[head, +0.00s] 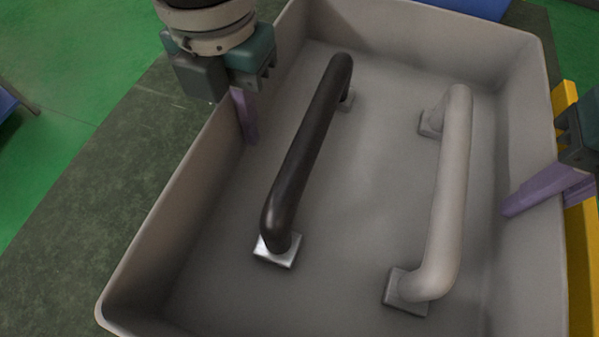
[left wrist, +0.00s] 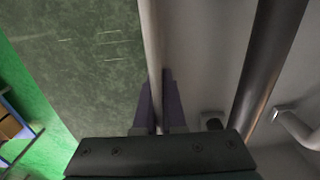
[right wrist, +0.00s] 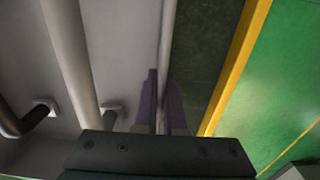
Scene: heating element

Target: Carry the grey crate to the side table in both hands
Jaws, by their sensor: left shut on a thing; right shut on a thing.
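The grey crate (head: 150,265) is a large open box that fills most of the head view. Inside it lie a black handle-shaped bar (head: 303,150) on the left and a light grey one (head: 450,190) on the right. My left gripper (head: 245,115) is shut on the crate's left wall, one finger inside and one outside; the left wrist view shows purple fingers (left wrist: 160,108) on both sides of the rim. My right gripper (head: 545,188) is shut on the right wall; its fingers (right wrist: 160,105) straddle the rim in the right wrist view. The crate's near edge is partly cut off.
A dark green mottled surface (head: 75,200) lies under and left of the crate. A yellow rail (head: 580,265) runs along the right side. Green floor (head: 60,60) is open at the upper left. A blue-edged item (head: 10,100) stands at the far left.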

